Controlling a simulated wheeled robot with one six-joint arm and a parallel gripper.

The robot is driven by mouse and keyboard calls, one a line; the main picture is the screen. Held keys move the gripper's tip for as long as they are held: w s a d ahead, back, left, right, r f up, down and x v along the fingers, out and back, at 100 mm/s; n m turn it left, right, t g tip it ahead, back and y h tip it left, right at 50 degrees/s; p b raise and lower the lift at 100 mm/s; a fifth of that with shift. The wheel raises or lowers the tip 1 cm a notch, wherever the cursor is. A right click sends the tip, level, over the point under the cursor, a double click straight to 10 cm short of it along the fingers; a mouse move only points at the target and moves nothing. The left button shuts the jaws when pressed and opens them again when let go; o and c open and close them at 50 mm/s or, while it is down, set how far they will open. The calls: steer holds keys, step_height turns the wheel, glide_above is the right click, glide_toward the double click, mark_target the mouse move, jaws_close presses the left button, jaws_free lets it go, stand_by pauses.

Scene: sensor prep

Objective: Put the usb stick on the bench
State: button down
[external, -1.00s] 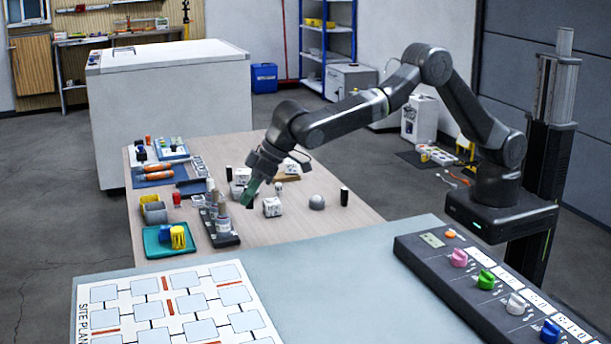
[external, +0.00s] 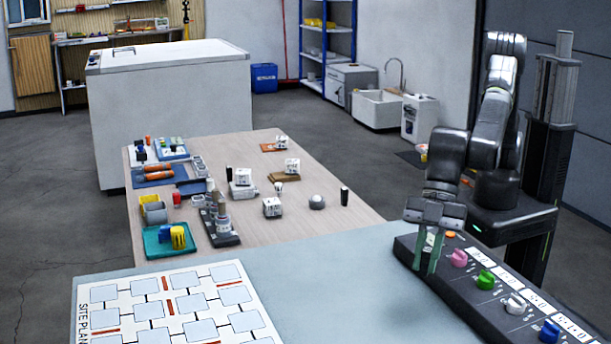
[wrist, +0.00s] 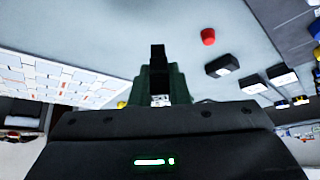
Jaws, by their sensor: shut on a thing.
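My gripper (external: 430,262) points down above the left end of the dark knob panel, by the grey-blue bench top (external: 330,285). Its green fingers are shut on a small black piece, the usb stick (wrist: 158,56), which shows between the fingertips in the wrist view. In the external view the stick is too small or hidden to make out. The bench top also shows in the wrist view (wrist: 120,35), below the gripper. I cannot tell the exact height of the stick above it.
The knob panel (external: 408,252) with coloured knobs stands along the bench's right side. A white site plan (external: 115,290) lies at left. The bench middle is clear. A red piece (wrist: 208,37) and a black-and-white block (wrist: 222,66) show in the wrist view. A wooden table (external: 300,232) behind holds several items.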

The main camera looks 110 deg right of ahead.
steer(key=shift+n, duration=0.3)
steer(key=f, duration=0.2)
steer(key=s+a+f, duration=0.1)
steer(key=f, duration=0.2)
steer(key=shift+s+a+f, duration=0.15)
steer(key=shift+s+f, duration=0.05)
steer(key=shift+f, duration=2.3)
steer(key=shift+f, duration=0.15)
steer(key=c, duration=1.4)
jaws_free()
